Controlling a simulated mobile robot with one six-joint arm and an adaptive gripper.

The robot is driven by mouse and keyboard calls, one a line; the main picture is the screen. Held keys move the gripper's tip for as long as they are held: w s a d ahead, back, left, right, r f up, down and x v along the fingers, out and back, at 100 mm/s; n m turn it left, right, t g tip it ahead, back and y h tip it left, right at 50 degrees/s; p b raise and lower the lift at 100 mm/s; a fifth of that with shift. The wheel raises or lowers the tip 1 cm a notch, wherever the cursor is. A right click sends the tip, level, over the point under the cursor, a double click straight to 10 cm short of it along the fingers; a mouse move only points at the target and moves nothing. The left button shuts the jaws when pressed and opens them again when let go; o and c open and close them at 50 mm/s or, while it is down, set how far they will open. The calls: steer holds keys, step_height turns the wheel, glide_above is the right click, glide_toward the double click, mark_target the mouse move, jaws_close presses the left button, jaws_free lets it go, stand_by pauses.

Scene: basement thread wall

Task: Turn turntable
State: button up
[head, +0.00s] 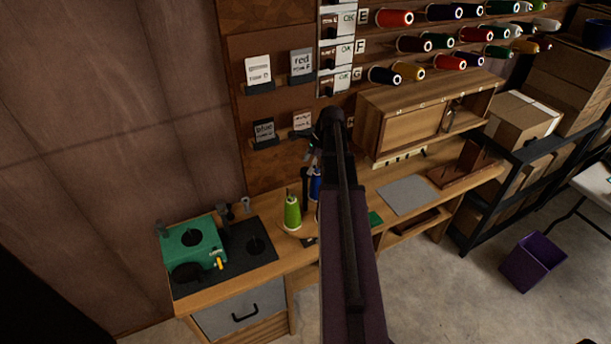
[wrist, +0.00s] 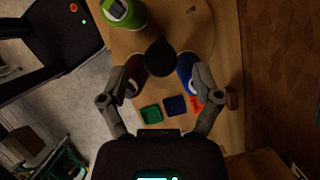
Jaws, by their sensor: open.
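The turntable (wrist: 203,30) is a round wooden disc on the bench. It also shows in the head view (head: 300,233), partly hidden by my arm. A green spool (head: 292,212) stands on its left side, and a blue spool (head: 315,185) shows behind my arm. A dark round-topped post (wrist: 160,57) rises near the disc's middle. My gripper (wrist: 163,92) is open above the disc, its fingers spread on either side of the post. The right finger overlaps the blue spool (wrist: 186,68); the left overlaps a dark reddish spool (wrist: 133,72). I cannot tell whether they touch.
A green machine (head: 192,246) sits on a dark mat at the bench's left end. Small green (wrist: 151,114) and blue (wrist: 175,105) trays lie beside the disc. A wooden cabinet (head: 410,118) stands at the back right. Thread spools and label cards line the wall.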

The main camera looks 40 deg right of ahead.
steer(key=shift+b+x, duration=1)
steer(key=shift+x, duration=0.4)
steer(key=shift+c, duration=0.2)
jaws_close()
